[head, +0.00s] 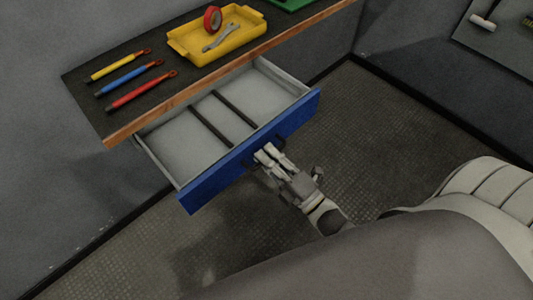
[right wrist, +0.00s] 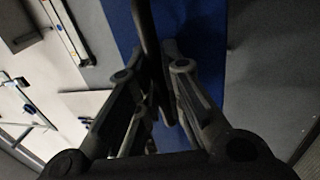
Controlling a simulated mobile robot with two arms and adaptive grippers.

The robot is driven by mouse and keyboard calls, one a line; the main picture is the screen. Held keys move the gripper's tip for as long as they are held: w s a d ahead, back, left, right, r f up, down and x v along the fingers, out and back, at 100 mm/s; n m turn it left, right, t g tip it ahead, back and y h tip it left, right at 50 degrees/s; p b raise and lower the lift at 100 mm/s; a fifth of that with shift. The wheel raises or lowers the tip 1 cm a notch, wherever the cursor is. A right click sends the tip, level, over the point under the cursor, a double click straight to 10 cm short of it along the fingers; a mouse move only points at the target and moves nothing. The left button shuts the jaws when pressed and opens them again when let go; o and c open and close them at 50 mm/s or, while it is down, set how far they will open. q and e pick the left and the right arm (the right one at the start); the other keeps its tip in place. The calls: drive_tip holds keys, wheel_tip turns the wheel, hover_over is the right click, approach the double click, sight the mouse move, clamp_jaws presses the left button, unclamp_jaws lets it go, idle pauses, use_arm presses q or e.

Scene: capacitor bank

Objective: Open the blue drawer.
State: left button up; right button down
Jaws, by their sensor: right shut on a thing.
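The blue drawer (head: 215,184) stands pulled out from under the workbench, and its grey inside with two dark dividers is in plain view from above. Its blue front also shows in the right wrist view (right wrist: 200,30). A dark handle (head: 280,143) sits on the front. My right gripper (head: 264,154) is at the front and shut on the handle. In the right wrist view the dark handle bar (right wrist: 150,40) runs between the two fingers (right wrist: 165,90). My left gripper is in neither view.
The bench top (head: 135,106) holds yellow, blue and red tools (head: 130,78) and a yellow tray (head: 235,40) with a wrench and a red roll. A green item (head: 290,4) lies at the back. The floor (head: 370,130) right of the drawer is clear.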

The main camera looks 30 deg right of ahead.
drive_tip(key=c, duration=1.5)
unclamp_jaws()
drive_tip(key=shift+s, duration=0.1)
drive_tip(key=v, duration=1.1)
drive_tip(key=shift+s+d+f, duration=0.1)
drive_tip(key=shift+s+d, duration=0.1)
drive_tip(key=shift+s, duration=0.15)
drive_tip(key=s+f+m+g+h, duration=0.3)
drive_tip(key=f+m+g, duration=0.25)
drive_tip(key=f, duration=1.05)
drive_tip(key=s+f+m+g+h, duration=0.2)
drive_tip(key=f+m+g, duration=0.35)
drive_tip(key=f, duration=1.05)
drive_tip(key=s+f+m+g, duration=0.2)
drive_tip(key=s+f, duration=0.2)
drive_tip(key=s, duration=0.1)
drive_tip(key=s+d+f+m+g, duration=0.1)
drive_tip(key=s+f+m+g, duration=0.1)
drive_tip(key=s+f, duration=0.3)
drive_tip(key=s+f+m+g+h, duration=0.1)
drive_tip(key=s+f+m+g, duration=0.2)
drive_tip(key=s, duration=0.4)
drive_tip(key=shift+s+d+f+m, duration=0.1)
drive_tip(key=shift+d+f+m, duration=0.05)
drive_tip(key=shift+f+m, duration=0.55)
